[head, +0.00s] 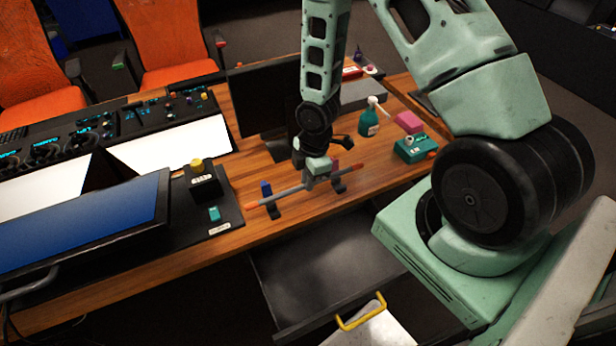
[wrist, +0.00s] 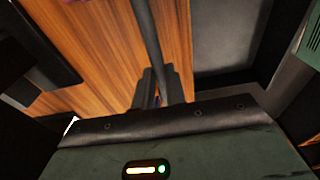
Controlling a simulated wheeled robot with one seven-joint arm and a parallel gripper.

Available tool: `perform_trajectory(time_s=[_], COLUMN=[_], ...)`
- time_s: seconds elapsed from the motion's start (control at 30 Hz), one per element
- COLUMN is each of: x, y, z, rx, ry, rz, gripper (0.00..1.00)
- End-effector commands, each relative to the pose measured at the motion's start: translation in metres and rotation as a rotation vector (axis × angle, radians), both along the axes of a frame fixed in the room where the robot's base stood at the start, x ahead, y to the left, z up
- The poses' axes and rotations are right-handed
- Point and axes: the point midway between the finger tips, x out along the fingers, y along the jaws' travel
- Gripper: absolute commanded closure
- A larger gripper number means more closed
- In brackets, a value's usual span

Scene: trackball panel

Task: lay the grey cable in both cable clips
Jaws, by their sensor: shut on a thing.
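The grey cable (head: 289,192) has orange ends and runs nearly straight along the front of the wooden table. My gripper (head: 312,179) is shut on it near its middle; the cable also shows in the wrist view (wrist: 149,42), running up from between the fingers (wrist: 160,88). One cable clip with a blue top (head: 266,188) stands left of my gripper.
A green box (head: 412,149), a pink block (head: 409,122) and a spray bottle (head: 369,122) stand at the right. A monitor (head: 258,95) is behind. A black box with a yellow button (head: 203,181) is left. An open drawer (head: 325,272) juts out below the front edge.

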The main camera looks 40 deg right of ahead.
Motion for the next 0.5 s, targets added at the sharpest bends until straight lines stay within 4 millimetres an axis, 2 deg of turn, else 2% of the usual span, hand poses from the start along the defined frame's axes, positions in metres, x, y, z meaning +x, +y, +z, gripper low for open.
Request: perform_trajectory(time_s=[0.03, 0.5], x=[0.0, 0.0], y=[0.0, 0.001], z=[-0.007, -0.042], rx=[0.0, 0.001], ry=[0.0, -0.001], rz=[0.0, 0.001], gripper=[1.0, 1.0])
